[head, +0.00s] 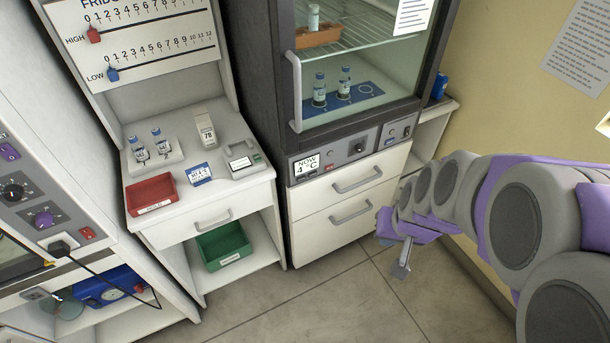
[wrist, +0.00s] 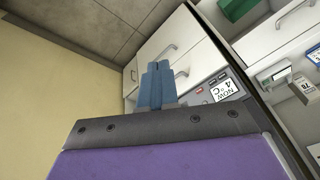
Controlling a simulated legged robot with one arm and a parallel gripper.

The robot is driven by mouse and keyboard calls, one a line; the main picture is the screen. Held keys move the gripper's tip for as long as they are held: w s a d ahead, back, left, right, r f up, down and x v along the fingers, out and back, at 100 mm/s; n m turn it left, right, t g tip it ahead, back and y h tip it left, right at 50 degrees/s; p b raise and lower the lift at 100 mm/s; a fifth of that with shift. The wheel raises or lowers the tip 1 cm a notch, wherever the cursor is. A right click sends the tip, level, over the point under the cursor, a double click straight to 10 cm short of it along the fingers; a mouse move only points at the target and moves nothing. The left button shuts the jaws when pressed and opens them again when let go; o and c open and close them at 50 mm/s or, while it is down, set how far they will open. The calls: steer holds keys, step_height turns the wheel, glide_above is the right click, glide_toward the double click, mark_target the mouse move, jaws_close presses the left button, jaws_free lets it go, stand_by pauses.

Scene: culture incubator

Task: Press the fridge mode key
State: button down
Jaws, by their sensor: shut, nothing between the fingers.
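The dark-framed fridge (head: 292,140) stands at the centre right in the head view, with a grey control panel (head: 345,151) below its glass door. The panel carries a display (head: 306,166) reading NOW 4 °C, a small red part (head: 329,168) and a dark knob (head: 358,147). A smaller panel (head: 400,131) with small controls sits to its right. I cannot tell which control is the mode key. My gripper (head: 401,270) hangs low, right of the fridge drawers and apart from the panel. In the wrist view its blue fingers (wrist: 157,67) are shut and empty, and the display (wrist: 223,87) appears beyond them.
White drawers (head: 350,196) with bar handles lie below the panel. A white bench (head: 200,195) with a red tray (head: 151,194) stands left, a green bin (head: 224,244) beneath it. The yellow wall (head: 508,95) is close on the right. The floor (head: 330,300) in front is clear.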

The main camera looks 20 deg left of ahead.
mark_target(301, 179)
steer(key=w+a+f+n+t+p, duration=0.1)
steer(key=w+a+f+t, duration=0.2)
steer(key=w+a+f, duration=0.55)
steer(key=w+a+f+n+t, duration=0.1)
steer(key=w+a+f+t, duration=0.4)
steer(key=w, duration=0.6)
steer(key=w+a+f+n+t, duration=0.2)
steer(key=a+f, duration=0.4)
steer(key=a, duration=0.1)
steer(key=shift+s+f+n+t+p, duration=0.55)
steer(key=shift+s+f+n+t, duration=1.6)
steer(key=shift+t, duration=0.95)
steer(key=shift+h, duration=0.3)
steer(key=shift+w+a+r+b, duration=0.1)
steer(key=shift+w+a+b, duration=0.15)
steer(key=shift+w+a, duration=0.85)
steer(key=shift+w+a+b, duration=0.3)
steer(key=shift+w+a, duration=0.3)
steer(key=shift+a, duration=0.9)
steer(key=shift+w+a+r+b, duration=0.1)
steer(key=shift+w+a+b, duration=0.15)
steer(key=shift+w+a, duration=0.85)
steer(key=shift+s, duration=0.25)
